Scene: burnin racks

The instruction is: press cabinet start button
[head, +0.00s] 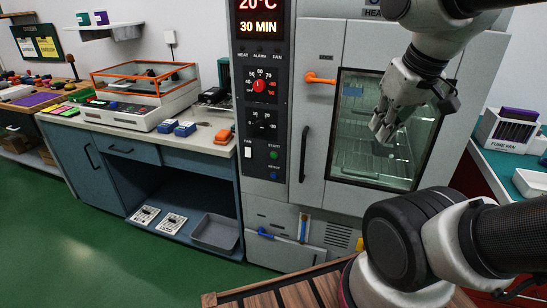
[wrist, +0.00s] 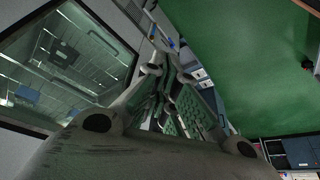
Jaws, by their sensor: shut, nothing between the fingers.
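The green START button (head: 274,155) is on the cabinet's dark control panel (head: 261,60) in the head view. It sits below the dials, just above the blue RESET button (head: 274,175). The grey cabinet (head: 310,130) stands upright with its glass door shut. My gripper (head: 378,134) is shut and empty in front of the door window, to the right of the START button and clearly apart from it. In the wrist view my gripper's fingers (wrist: 170,75) show close together, with the door window (wrist: 65,62) at left. The START button cannot be made out in the wrist view.
An orange latch (head: 318,78) and a dark vertical handle (head: 304,152) are on the door beside the panel. A white FAN switch (head: 248,150) is left of START. A bench (head: 110,135) stands at left. A wooden slatted surface (head: 290,295) is in front. Green floor (head: 110,240) is open at left.

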